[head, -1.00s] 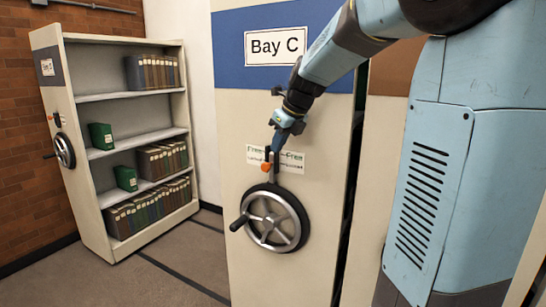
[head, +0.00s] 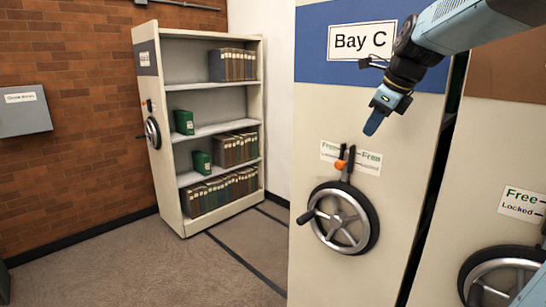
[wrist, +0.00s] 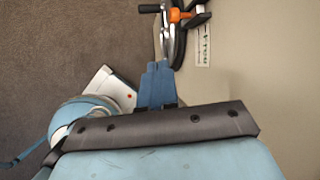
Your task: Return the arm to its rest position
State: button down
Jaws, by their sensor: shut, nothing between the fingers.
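My gripper (head: 375,122) is at the upper right of the head view, in front of the Bay C panel (head: 310,240). Its blue fingers are shut and empty, pointing down and to the left. It is apart from the orange-tipped lock lever (head: 341,164) and the handwheel (head: 340,218) below it. In the wrist view the shut fingers (wrist: 157,85) show in the middle, with the wheel and lever at the top. My upper arm runs out of the head view at the top right.
An open shelf unit (head: 205,128) with brown volumes and green boxes stands at the left. A grey wall box (head: 24,112) hangs on the brick wall. Another handwheel (head: 497,280) is at the lower right.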

jog(key=s+a+f+n+h, duration=0.1)
jog(key=s+f+n, duration=0.4)
jog(key=s+n, duration=0.5)
jog(key=s+a+f+n+h, duration=0.1)
jog(key=s+f+n, duration=0.4)
jog(key=s+n, duration=0.6)
jog(key=n, duration=0.4)
jog(key=shift+a+f+n+t, duration=0.2)
jog(key=shift+f+n+t, duration=0.1)
jog(key=shift+f, duration=0.1)
